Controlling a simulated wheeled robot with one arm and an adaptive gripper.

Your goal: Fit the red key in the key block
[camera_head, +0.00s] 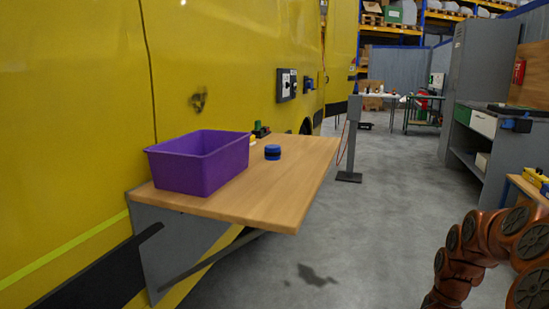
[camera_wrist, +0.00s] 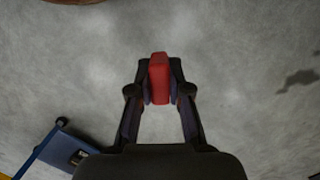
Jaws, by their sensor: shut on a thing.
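The red key (camera_wrist: 159,78) is a red block-like piece in the wrist view. My gripper (camera_wrist: 159,92) is shut on it, with one dark finger on each side. Bare grey floor lies beneath. The head view does not show my gripper or the key. I cannot pick out the key block for certain. A black panel with white parts (camera_head: 286,85) is fixed to the yellow wall in the head view, with a small blue fitting (camera_head: 308,85) to its right.
A wooden wall shelf (camera_head: 262,205) holds a purple bin (camera_head: 183,170) and a blue round thing (camera_head: 272,152). A grey post (camera_head: 350,140) stands behind it. A grey workbench (camera_head: 490,140) is at the right. Open floor (camera_head: 390,190) lies between.

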